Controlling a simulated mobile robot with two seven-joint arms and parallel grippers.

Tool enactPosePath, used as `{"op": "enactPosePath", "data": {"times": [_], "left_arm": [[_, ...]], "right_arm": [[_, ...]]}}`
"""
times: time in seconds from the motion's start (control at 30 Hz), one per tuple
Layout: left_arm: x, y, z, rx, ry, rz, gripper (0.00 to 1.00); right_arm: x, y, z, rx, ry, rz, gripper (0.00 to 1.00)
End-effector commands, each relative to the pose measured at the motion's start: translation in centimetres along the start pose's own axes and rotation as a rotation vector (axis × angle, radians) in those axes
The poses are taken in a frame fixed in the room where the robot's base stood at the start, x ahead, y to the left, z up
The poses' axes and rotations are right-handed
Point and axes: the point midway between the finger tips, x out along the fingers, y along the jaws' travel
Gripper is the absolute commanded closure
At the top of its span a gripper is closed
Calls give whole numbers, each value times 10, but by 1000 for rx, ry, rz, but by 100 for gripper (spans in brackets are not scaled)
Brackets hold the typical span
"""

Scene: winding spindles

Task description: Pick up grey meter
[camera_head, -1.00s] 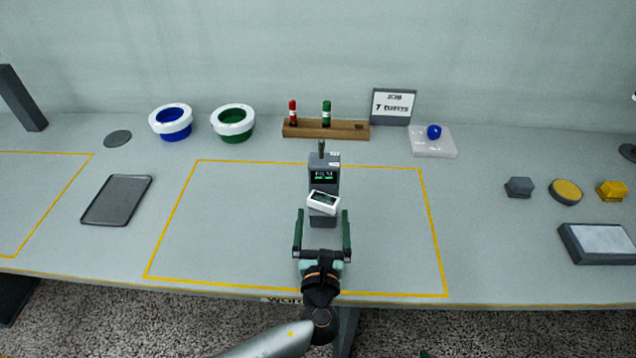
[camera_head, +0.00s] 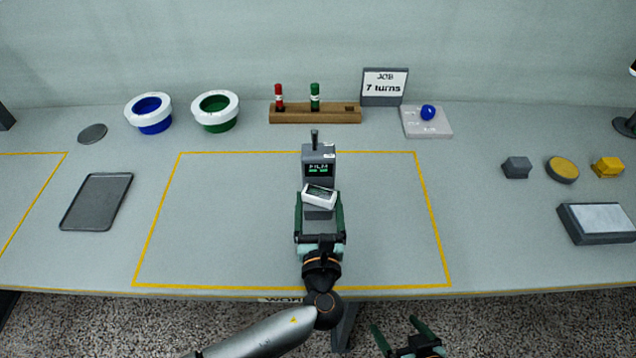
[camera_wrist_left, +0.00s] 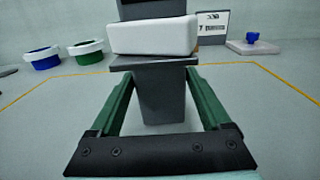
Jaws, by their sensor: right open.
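A grey upright device (camera_head: 319,170) with a small green-lit display stands inside the yellow outline, and it looks like the grey meter. In the left wrist view, the white box (camera_wrist_left: 152,36) hides part of the grey body (camera_wrist_left: 162,95). My left gripper (camera_head: 319,205) is open, its green fingers on either side of the lower grey body. Contact is not clear. My right gripper (camera_head: 397,325) is open and empty, low in the picture, in front of the table edge.
A dark tray (camera_head: 96,202) lies left. A grey-framed pad (camera_head: 597,224) lies right. The outlined area beside the device is clear.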

Motion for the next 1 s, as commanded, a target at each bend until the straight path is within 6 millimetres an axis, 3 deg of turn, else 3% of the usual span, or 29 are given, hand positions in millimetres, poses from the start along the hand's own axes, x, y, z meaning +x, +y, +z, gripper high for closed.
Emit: {"op": "enactPosePath", "data": {"times": [0.07, 0.63, 1.0], "left_arm": [[0, 0, 0, 0, 0, 0, 29], [0, 0, 0, 1, 0, 1, 93], [2, 1, 3, 0, -3, 1, 96]], "right_arm": [[0, 0, 0, 0, 0, 0, 0], [0, 0, 1, 1, -2, 0, 0], [-1, 0, 0, 1, -2, 0, 0]]}}
